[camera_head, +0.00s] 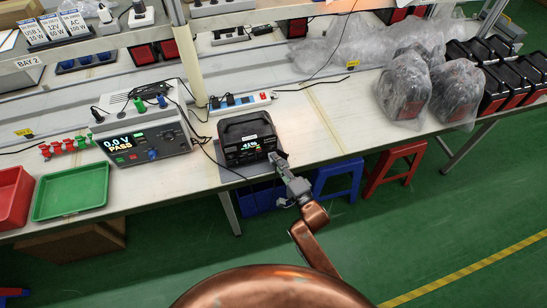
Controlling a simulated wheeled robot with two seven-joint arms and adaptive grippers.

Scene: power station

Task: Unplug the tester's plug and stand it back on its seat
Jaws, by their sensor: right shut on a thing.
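The tester (150,141) is a grey box with a lit screen reading 0.0 V and PASS, on the bench at the left. A black power station (248,135) with a lit display reading 41% stands to its right. My right gripper (277,159) is at the lower right of the power station's front face. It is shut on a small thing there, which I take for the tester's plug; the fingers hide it. I cannot tell whether the plug is in a socket. Dark cables run between the tester and the power station. I cannot make out the plug's seat. My left gripper is out of view.
A white power strip (240,103) lies behind the power station. A green tray (72,191) and a red tray (12,197) sit at the left. Bagged units (405,90) stand at the right. Bare bench (330,125) lies between. Blue (338,178) and red (395,165) stools stand below.

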